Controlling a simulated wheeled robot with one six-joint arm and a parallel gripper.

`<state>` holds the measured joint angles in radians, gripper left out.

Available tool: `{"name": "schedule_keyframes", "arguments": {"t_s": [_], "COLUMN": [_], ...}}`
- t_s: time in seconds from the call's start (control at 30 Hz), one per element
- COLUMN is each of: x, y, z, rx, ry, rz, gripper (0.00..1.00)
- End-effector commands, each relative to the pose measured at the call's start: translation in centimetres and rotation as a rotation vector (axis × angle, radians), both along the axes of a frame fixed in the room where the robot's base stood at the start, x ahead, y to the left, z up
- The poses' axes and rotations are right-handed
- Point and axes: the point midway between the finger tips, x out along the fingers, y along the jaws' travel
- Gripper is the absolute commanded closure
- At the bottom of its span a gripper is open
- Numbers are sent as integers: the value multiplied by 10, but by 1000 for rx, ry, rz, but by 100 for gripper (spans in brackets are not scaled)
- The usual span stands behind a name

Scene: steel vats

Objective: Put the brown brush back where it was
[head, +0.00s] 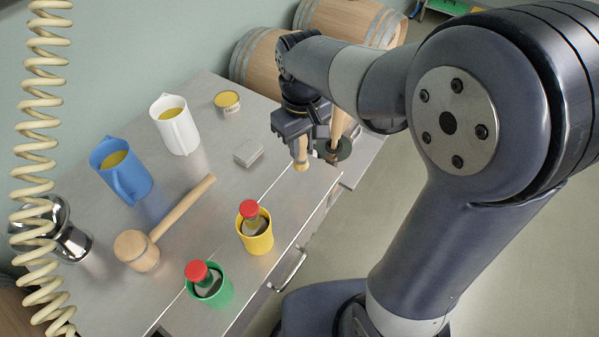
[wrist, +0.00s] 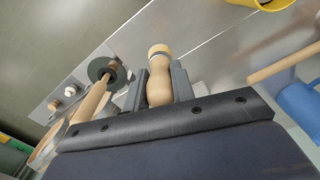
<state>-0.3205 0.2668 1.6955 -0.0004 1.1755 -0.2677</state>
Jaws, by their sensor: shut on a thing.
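My gripper (head: 312,138) is shut on a light-brown wooden piece, which I take to be the brown brush (head: 301,157). In the wrist view the brush (wrist: 159,78) sits between the two fingers (wrist: 158,84), with its rounded, paler end pointing away from my palm. The rest of it is hidden by the gripper. It is held over the right part of the steel bench. Whether it touches anything below I cannot tell.
Beside the gripper is another wooden handle (wrist: 90,102) with a dark green disc (head: 335,150), near small pegs (wrist: 70,91). On the bench (head: 190,245) are a mallet (head: 180,208), a yellow cup (head: 256,235), a green cup (head: 215,291), a blue jug (head: 124,177) and a white jug (head: 177,131).

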Motion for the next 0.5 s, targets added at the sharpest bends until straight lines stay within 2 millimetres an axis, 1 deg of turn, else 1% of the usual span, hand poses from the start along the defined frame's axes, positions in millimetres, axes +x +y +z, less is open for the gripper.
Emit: {"name": "schedule_keyframes", "arguments": {"t_s": [0.2, 0.3, 0.43, 0.5], "x": [-3, -2, -2, -3], "y": [1, 1, 1, 1], "z": [-38, -52, -63, -73], "rx": [-3, -3, -2, -3], "ry": [12, 10, 8, 10], "rz": [9, 8, 7, 7], "gripper": [99, 99, 99, 99]}}
